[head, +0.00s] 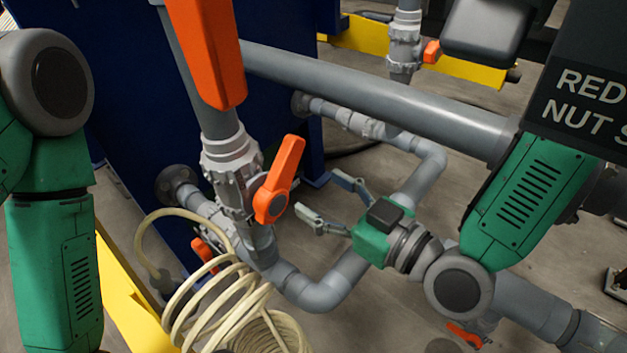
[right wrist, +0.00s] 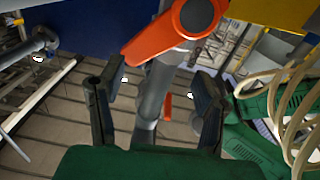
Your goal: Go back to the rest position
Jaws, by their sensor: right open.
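My right gripper (head: 318,192) is open and empty in the head view, with its fingers pointing left toward an orange valve handle (head: 280,180) on a grey vertical pipe. A gap shows between the fingertips and the handle. In the right wrist view the two dark fingers of my right gripper (right wrist: 155,88) stand wide apart, and an orange handle (right wrist: 175,35) shows beyond and above them. My left arm shows at the left edge of the head view, but its gripper is out of the picture.
A larger orange handle (head: 208,50) hangs at top. A thick grey pipe (head: 380,92) crosses above my right gripper, and a bent pipe (head: 325,292) runs below it. A coiled cream hose (head: 215,305) and a yellow beam (head: 130,300) are at lower left. A blue panel (head: 120,75) stands behind.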

